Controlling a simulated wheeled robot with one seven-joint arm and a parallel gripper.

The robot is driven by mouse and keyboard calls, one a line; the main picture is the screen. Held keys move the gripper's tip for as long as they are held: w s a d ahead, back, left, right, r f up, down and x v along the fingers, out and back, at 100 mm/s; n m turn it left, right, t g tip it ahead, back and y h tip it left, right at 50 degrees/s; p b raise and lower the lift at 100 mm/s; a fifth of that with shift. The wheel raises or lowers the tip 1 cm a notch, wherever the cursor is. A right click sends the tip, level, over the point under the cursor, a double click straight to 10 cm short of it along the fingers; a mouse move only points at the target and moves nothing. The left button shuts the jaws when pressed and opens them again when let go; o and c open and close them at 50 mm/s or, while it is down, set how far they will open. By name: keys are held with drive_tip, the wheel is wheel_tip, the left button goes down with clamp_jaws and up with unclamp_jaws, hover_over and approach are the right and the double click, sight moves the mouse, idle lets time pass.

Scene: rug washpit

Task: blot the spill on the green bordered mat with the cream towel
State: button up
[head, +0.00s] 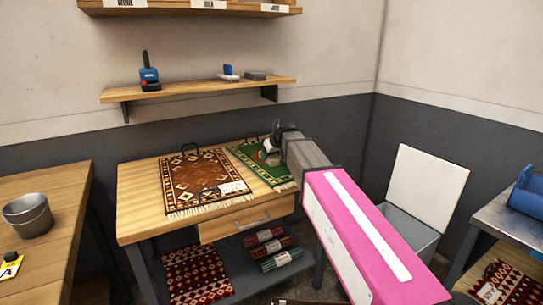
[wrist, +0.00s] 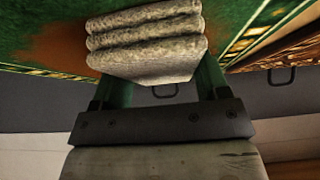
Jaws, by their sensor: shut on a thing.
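The green bordered mat (head: 276,172) lies on the right part of the wooden table; it also fills the top of the wrist view (wrist: 250,20). My gripper (head: 272,150) is over its far half, and my arm hides part of the mat. In the wrist view my gripper (wrist: 155,85) is shut on the folded cream towel (wrist: 145,40), which looks greyish and lies at or just over the mat. A brownish spill (wrist: 60,50) shows on the green at the towel's left. I cannot tell for certain whether the towel touches the mat.
A brown patterned rug (head: 190,178) with a white label lies left of the green mat on the wooden table (head: 140,215). A shelf (head: 200,90) with a blue tool hangs behind. An open white bin (head: 425,190) stands to the right. Rolled rugs lie below.

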drive_tip(key=shift+f, duration=0.1)
idle(0.3)
drive_tip(key=shift+r, duration=3.55)
drive_tip(key=shift+w+d, duration=0.1)
drive_tip(key=w+d+r, duration=0.2)
drive_tip(key=w+d, duration=0.2)
drive_tip(key=d, duration=0.2)
drive_tip(key=shift+w+a+f, duration=0.1)
drive_tip(key=shift+w+f, duration=0.05)
drive_tip(key=shift+f, duration=3.75)
drive_tip(key=shift+f, duration=0.65)
